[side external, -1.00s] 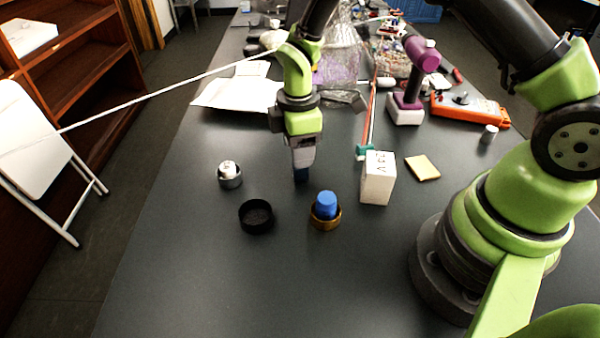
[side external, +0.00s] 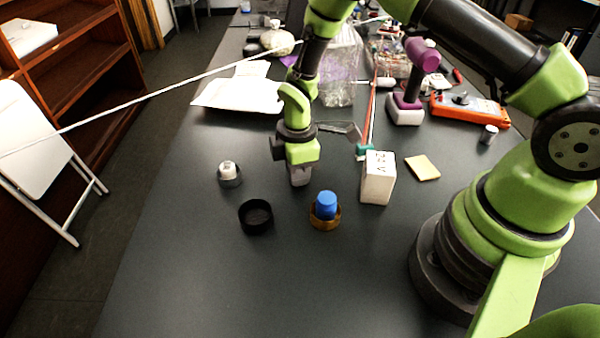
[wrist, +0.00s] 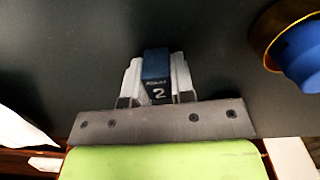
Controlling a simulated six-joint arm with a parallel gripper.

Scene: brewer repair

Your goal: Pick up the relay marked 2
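The relay marked 2 (wrist: 155,66) is a dark blue block with a white "2". In the wrist view it sits between the two pale fingers of my gripper (wrist: 156,78), with no clear gap on either side. The frames do not settle whether the fingers grip it or only flank it. In the side external view my gripper (side external: 300,176) points down, low over the dark table, and hides the relay.
A white piece in a grey ring (side external: 229,174) is left. A white marked box (side external: 378,178) is right. The front table is clear.

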